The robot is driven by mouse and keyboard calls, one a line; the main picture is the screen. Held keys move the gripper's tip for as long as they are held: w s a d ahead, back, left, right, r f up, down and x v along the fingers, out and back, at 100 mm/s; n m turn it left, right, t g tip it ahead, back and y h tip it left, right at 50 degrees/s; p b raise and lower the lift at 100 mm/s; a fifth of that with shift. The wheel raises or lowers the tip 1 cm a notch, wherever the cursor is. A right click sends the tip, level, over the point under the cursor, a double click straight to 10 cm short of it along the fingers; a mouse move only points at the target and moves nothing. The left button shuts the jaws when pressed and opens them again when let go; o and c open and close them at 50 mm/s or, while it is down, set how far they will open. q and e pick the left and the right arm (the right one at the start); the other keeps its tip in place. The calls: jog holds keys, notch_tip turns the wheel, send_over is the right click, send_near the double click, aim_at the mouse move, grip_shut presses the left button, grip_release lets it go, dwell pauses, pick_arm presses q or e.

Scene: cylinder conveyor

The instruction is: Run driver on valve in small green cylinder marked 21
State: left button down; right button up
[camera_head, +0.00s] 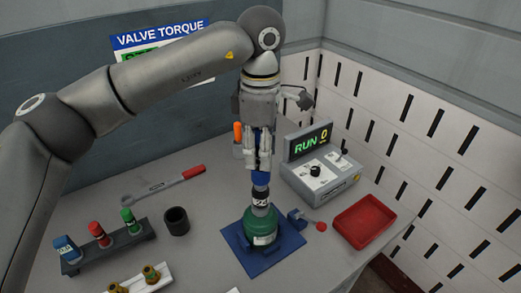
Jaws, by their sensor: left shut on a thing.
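A small green cylinder (262,226) stands upright on a blue mat (283,257) at the front middle of the table. A dark band with white figures (260,202) sits at its top; I cannot read the figures surely. My left gripper (259,168) comes down from above and is shut on a blue driver (260,178). The driver is upright, in line over the cylinder's top, and its lower end meets the top or hangs just above it; I cannot tell which. The valve is hidden. My right gripper is not in view.
A control box (320,180) showing "RUN 0" stands behind right, with a red tray (364,220) before it. A torque wrench (165,184), a black cup (176,221), a rack of coloured bottles (105,247) and a white holder with brass fittings (140,279) lie left.

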pick_arm(q)
jog(key=shift+r+b, duration=0.1)
jog(key=shift+b, duration=0.3)
dwell(0.7)
jog(key=shift+r, duration=0.1)
dwell(0.5)
jog(key=shift+w+r, duration=0.1)
jog(key=shift+r+p, duration=1.9)
jog(key=shift+r, duration=1.2)
